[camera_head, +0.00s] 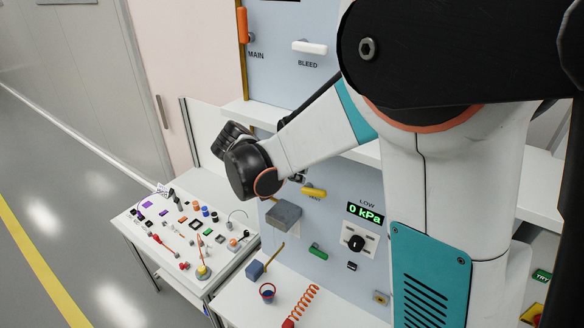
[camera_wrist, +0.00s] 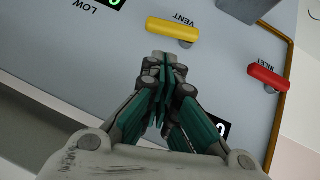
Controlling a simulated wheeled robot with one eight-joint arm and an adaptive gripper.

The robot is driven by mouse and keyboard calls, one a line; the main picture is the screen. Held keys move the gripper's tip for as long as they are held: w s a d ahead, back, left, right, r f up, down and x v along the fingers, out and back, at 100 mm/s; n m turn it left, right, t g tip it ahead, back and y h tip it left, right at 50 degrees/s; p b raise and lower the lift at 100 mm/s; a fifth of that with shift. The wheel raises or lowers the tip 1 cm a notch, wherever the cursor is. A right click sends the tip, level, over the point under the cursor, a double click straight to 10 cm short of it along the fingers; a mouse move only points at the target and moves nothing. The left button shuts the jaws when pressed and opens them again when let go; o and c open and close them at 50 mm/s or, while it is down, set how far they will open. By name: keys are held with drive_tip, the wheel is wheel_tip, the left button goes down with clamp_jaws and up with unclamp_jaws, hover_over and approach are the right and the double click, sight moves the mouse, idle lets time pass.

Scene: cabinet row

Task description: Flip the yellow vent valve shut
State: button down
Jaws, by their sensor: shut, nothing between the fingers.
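The yellow vent valve handle (camera_wrist: 172,28) lies across the upper middle of the wrist view, attached to the blue-grey panel near its right end, beside the label VENT. In the wrist picture it runs nearly level, tilting slightly down to the right. My gripper (camera_wrist: 164,62) is shut and empty, its fingertips just below the handle in that picture; I cannot tell whether they touch it. In the head view the yellow handle (camera_head: 314,192) shows on the lower panel, just right of my wrist. My fingers are mostly hidden there behind my arm.
A red INLET handle (camera_wrist: 267,77) sits to the right in the wrist view. A grey box (camera_head: 284,214) juts from the panel below the vent handle. A black knob (camera_head: 355,243) and a 0 kPa display (camera_head: 365,212) are further right. A cluttered side table (camera_head: 133,222) stands left.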

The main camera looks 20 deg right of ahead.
sight(320, 190)
drive_tip(key=p+x, duration=0.1)
drive_tip(key=x, duration=0.7)
drive_tip(key=shift+w+d+f, duration=0.1)
drive_tip(key=b, duration=0.1)
drive_tip(key=s+f+t+b, duration=0.1)
drive_tip(key=shift+d+f+y+b, duration=0.3)
drive_tip(key=shift+f+b, duration=0.05)
drive_tip(key=shift+b, duration=0.05)
drive_tip(key=shift+s+d+f+m+t+y+b, duration=0.15)
drive_tip(key=shift+s+m+t+y+b, duration=0.25)
drive_tip(key=shift+m+t+b, duration=0.35)
drive_tip(key=shift+w, duration=0.15)
